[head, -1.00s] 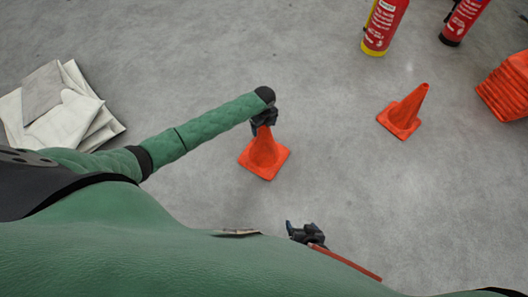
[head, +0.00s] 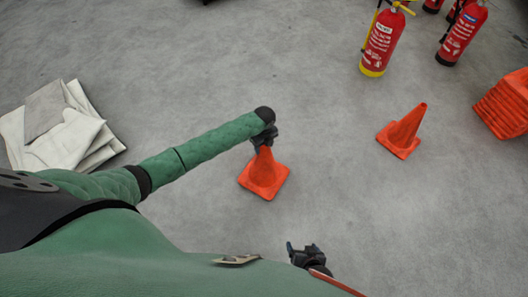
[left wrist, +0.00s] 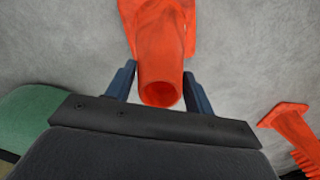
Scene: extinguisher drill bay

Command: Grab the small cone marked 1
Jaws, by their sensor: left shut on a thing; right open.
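A small orange cone (head: 264,174) stands upright on the grey floor in the middle of the head view. My left gripper (head: 264,138) is shut on its top. In the left wrist view, the dark blue fingers of my left gripper (left wrist: 159,75) are on either side of the tip of the cone (left wrist: 160,40), whose round top opening faces the camera. A second orange cone (head: 403,130) stands apart to the right. No number is readable on either cone. My right gripper (head: 305,253) is open and empty near the bottom of the head view.
A stack of orange cones (head: 503,105) is at the right edge. A red extinguisher with a yellow base (head: 380,45) and another red one (head: 462,35) stand at the back right. Folded pale cloths (head: 65,125) lie at left. The floor between is clear.

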